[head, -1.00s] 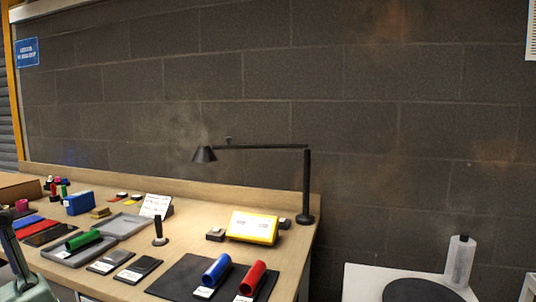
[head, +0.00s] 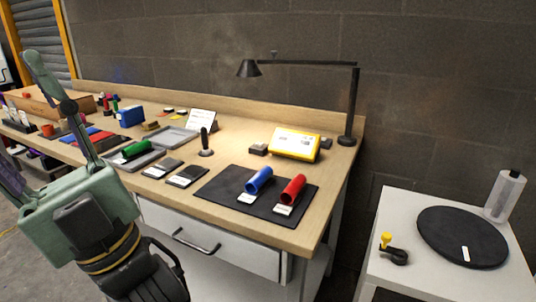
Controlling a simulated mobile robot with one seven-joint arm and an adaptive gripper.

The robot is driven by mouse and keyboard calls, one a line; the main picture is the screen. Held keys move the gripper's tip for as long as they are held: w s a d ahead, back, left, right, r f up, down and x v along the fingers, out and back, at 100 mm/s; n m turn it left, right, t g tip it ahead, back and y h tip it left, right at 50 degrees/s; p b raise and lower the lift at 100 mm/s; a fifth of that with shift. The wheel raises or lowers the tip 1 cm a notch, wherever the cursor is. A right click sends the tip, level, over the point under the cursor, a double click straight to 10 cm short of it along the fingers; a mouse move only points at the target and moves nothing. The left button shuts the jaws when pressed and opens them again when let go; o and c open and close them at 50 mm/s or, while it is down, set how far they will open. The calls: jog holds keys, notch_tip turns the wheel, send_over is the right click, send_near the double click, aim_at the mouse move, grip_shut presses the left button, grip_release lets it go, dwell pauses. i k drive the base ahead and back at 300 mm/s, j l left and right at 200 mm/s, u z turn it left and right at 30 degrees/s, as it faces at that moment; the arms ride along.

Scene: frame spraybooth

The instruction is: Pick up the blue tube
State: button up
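The blue tube (head: 258,180) lies on a black mat (head: 228,187) near the right end of the wooden workbench, with a small white label at its near end. A red tube (head: 293,188) lies just to its right on the same mat. My arm fills the lower left of the head view, in front of the bench and well apart from the blue tube. My gripper (head: 150,279) appears as the dark end at the bottom, partly cut off by the frame edge. Its fingers cannot be made out clearly.
A green tube (head: 135,149) lies in a grey tray at the left. A yellow box (head: 295,144) and a black lamp (head: 349,104) stand behind the mat. A white side table (head: 393,213) with a black disc (head: 462,237) stands at the right.

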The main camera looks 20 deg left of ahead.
aim_at(256, 186)
jog(key=i+l+u, duration=0.1)
jog(key=l, duration=0.4)
jog(key=i+l+u, duration=0.1)
jog(key=l, duration=0.35)
jog(key=i+l+u, duration=0.1)
jog(key=l, duration=0.4)
jog(key=u, duration=1.9)
jog(key=i+j, duration=0.25)
jog(key=i, duration=0.2)
